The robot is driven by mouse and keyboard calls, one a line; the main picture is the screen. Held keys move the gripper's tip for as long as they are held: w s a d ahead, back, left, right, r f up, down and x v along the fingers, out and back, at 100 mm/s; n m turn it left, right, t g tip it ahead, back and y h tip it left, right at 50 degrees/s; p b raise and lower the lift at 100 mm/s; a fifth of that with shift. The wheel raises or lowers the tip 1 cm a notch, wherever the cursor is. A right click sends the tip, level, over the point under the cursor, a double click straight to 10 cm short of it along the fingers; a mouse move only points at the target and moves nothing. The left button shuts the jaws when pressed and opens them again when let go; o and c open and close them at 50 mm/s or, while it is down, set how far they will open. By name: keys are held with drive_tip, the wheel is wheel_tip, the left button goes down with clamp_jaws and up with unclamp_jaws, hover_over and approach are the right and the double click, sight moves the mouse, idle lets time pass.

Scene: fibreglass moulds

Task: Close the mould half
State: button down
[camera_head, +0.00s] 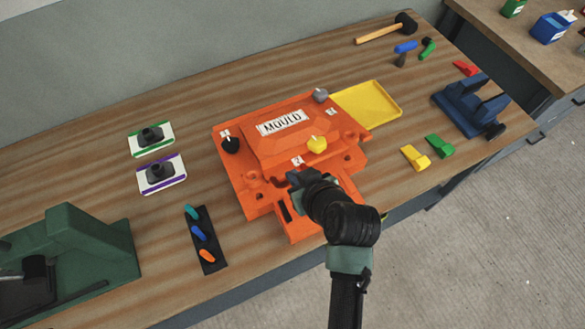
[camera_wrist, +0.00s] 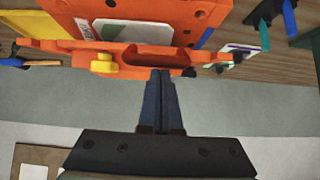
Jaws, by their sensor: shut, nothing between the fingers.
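The orange mould (camera_head: 262,150) lies on the wooden bench, with a raised block labelled MOULD (camera_head: 282,123). Its orange body also fills the top of the wrist view (camera_wrist: 200,12). A yellow knob (camera_head: 317,144), a black knob (camera_head: 230,144) and a grey knob (camera_head: 320,95) stand around the block. The yellow knob also shows in the wrist view (camera_wrist: 103,64). My gripper (camera_head: 292,178) is at the mould's front side. Its fingers (camera_wrist: 160,72) are together and empty, their tips at an orange edge; contact is unclear. My wrist hides part of the mould's front.
A yellow tray (camera_head: 385,112) sits behind the mould at right. Left are two white plates (camera_head: 151,139) (camera_head: 161,174) and a dark strip with coloured pieces (camera_head: 206,240). A green machine (camera_head: 75,255) stands front left, a blue stand (camera_head: 468,108) right.

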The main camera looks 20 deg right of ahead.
drive_tip(key=shift+t, duration=0.3)
drive_tip(key=s+f+b, duration=0.1)
drive_tip(key=f+b, duration=0.1)
drive_tip(key=f, duration=0.1)
drive_tip(key=s+f+b, duration=0.1)
drive_tip(key=f+b, duration=0.1)
drive_tip(key=f, duration=0.1)
drive_tip(key=s+f+b, duration=0.1)
drive_tip(key=f+b, duration=0.1)
drive_tip(key=f, duration=0.1)
drive_tip(key=shift+s+d+f+b, duration=0.1)
drive_tip(key=shift+f+b, duration=0.2)
drive_tip(key=shift+b, duration=0.05)
drive_tip(key=shift+s+f, duration=0.35)
drive_tip(key=shift+f, duration=0.1)
drive_tip(key=r+p, duration=0.1)
drive_tip(key=w+r+p, duration=0.1)
drive_tip(key=r, duration=0.1)
drive_tip(key=r+p, duration=0.1)
drive_tip(key=r, duration=0.1)
drive_tip(key=shift+w+p, duration=0.25)
drive_tip(key=shift+p, duration=0.15)
drive_tip(key=s+f+b+v, duration=0.1)
drive_tip(key=b+v, duration=0.1)
drive_tip(key=v, duration=0.7)
drive_tip(key=shift+s, duration=0.55)
drive_tip(key=shift+f, duration=0.1)
